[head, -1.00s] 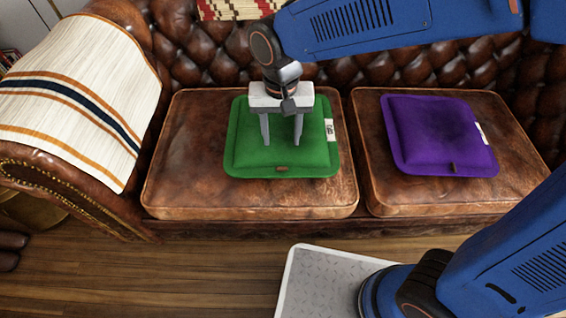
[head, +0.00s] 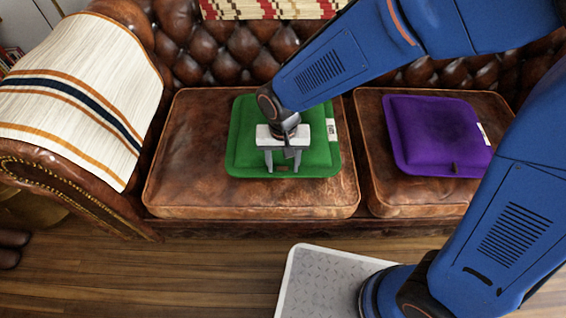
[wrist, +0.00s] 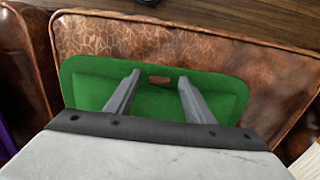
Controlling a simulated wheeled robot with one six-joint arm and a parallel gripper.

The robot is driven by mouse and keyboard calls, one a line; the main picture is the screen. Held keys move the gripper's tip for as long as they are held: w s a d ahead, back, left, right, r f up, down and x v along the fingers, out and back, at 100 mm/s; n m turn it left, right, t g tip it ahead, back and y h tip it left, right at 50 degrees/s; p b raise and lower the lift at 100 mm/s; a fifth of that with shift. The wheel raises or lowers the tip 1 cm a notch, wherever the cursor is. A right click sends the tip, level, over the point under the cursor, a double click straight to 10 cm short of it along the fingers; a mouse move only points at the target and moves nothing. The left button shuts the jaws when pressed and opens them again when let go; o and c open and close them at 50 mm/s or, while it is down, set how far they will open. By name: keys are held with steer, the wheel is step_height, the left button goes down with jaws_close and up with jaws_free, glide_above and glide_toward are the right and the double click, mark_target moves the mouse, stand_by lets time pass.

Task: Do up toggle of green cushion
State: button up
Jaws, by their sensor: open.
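The green cushion (head: 240,150) lies flat on the left brown leather seat. Its small brown toggle (head: 281,169) sits at the middle of its front edge, partly behind my fingers in the head view. In the wrist view the toggle (wrist: 159,80) shows clearly near the cushion's edge, between and beyond the two fingertips. My gripper (head: 283,169) is open and empty, pointing down over the front part of the cushion. Its fingers (wrist: 158,82) stand apart on either side of the toggle. I cannot tell whether they touch the cloth.
A purple cushion (head: 436,135) with its own toggle lies on the right seat. A striped throw (head: 70,95) covers the sofa's left arm. The front strip of the left seat (head: 250,200) is bare. A patterned red and cream textile (head: 270,8) is at the back.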

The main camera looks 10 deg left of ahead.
mark_target(283, 167)
steer(key=c, duration=1)
steer(key=shift+n, duration=0.8)
steer(key=shift+c, duration=0.2)
steer(key=o, duration=1)
steer(key=shift+o, duration=0.2)
step_height(283, 167, up, 18)
steer(key=shift+f, duration=0.25)
